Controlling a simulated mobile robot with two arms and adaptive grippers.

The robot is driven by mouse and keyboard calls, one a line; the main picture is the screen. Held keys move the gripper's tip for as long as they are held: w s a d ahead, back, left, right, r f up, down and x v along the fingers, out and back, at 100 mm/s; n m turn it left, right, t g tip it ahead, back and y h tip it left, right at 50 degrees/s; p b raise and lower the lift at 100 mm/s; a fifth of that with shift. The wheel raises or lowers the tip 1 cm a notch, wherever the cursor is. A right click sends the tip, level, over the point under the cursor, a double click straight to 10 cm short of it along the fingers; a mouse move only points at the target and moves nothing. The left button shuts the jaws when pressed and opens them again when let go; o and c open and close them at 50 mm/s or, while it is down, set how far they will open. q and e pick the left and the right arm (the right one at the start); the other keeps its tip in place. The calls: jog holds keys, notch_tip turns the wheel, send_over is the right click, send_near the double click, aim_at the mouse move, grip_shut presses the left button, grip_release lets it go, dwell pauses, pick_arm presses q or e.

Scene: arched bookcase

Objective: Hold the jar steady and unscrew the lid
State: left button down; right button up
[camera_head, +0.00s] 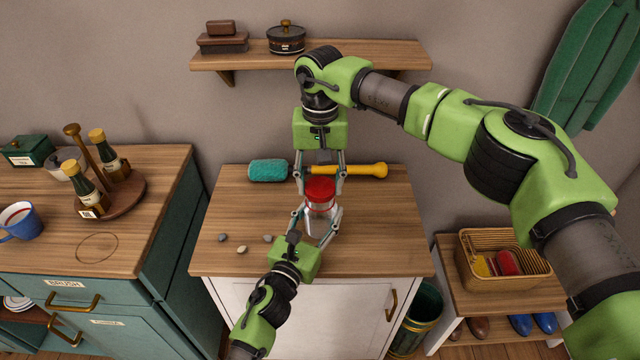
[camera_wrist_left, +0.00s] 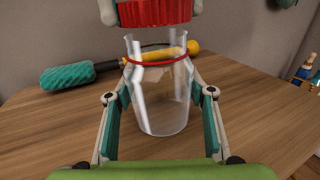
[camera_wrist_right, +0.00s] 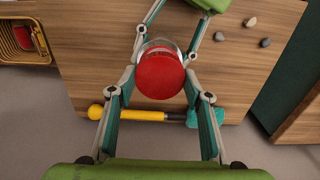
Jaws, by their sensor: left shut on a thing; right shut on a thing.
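The clear glass jar (camera_head: 318,224) stands upright over the front middle of the wooden cabinet top. In the left wrist view the jar (camera_wrist_left: 162,100) looks empty, with a thin red ring round its neck. My left gripper (camera_head: 316,226) is shut on the jar from the front, one finger on each side. The red ribbed lid (camera_head: 320,189) is above the jar, and it also shows in the left wrist view (camera_wrist_left: 155,12) with a visible gap over the jar's rim. My right gripper (camera_head: 320,180), coming from above, is shut on the lid. In the right wrist view the lid (camera_wrist_right: 160,75) hides most of the jar.
A teal duster (camera_head: 268,170) with a yellow handle (camera_head: 362,170) lies behind the jar. Several pebbles (camera_head: 242,249) lie at the left front. A shelf (camera_head: 370,54) is above. A green cabinet with bottles (camera_head: 117,165) stands left; a basket (camera_head: 505,283) is right.

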aim_at(320, 187)
jog(key=shift+r, duration=2.05)
pick_arm(q)
jog(key=c, duration=0.9)
grip_release()
